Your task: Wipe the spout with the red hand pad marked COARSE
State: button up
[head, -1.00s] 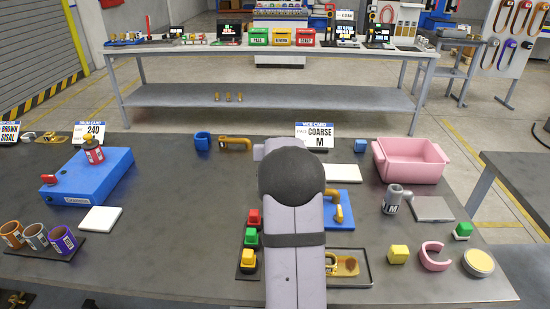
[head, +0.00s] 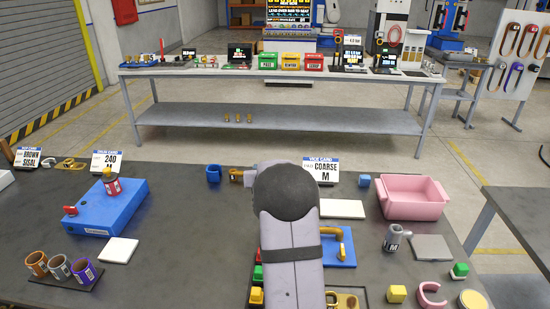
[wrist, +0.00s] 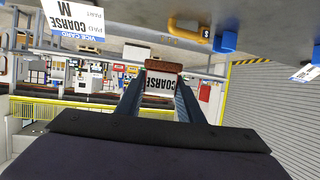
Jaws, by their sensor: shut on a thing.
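My gripper (wrist: 162,92) is shut on the red-brown pad (wrist: 164,66), whose white label reads COARSE. The pad sits between the two fingertips in the wrist view, held up in the air. In the head view my arm hides the gripper and the pad. A bent brass-coloured pipe, likely the spout (head: 341,243), stands on a blue base just right of my arm. The pad is not seen touching it.
A brass-coloured elbow (head: 236,175) and a blue piece (head: 213,174) stand at the back beside my arm. A pink bin (head: 412,209), a grey fitting marked M (head: 393,239) and a yellow block (head: 397,293) are on the right. A blue block (head: 103,212) is on the left.

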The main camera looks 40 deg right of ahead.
jog(key=s+a+p, duration=0.1)
jog(key=a+p, duration=0.3)
jog(key=p, duration=0.2)
jog(key=m+g+h+p, duration=0.2)
jog(key=m+g+h, duration=0.4)
jog(key=m+g, duration=0.4)
send_over(329, 228)
jog(key=w+a, duration=0.3)
notch_tip(329, 228, down, 9)
jog(key=b, duration=0.7)
jog(key=shift+r, duration=0.1)
jog(key=shift+s+d+r, duration=0.25)
jog(key=shift+c, duration=0.5)
jog(key=shift+s+d+f+b, duration=0.3)
jog(key=shift+s+d+b, duration=0.2)
jog(key=shift+s+d, duration=0.35)
jog(key=shift+s+d+b, duration=0.65)
jog(key=shift+s+d, duration=0.6)
jog(key=shift+s, duration=0.1)
jog(key=shift+w+a+r+p, duration=0.1)
jog(key=shift+w+a+p, duration=0.4)
jog(key=shift+w+a, duration=0.45)
jog(key=shift+w+a+p, duration=0.6)
jog(key=shift+w+a, duration=0.65)
jog(key=shift+w, duration=0.15)
jog(key=shift+w+a+r, duration=0.15)
jog(key=shift+a+r, duration=0.05)
notch_tip(329, 228, up, 8)
jog(key=p, duration=0.7)
jog(key=shift+f, duration=0.15)
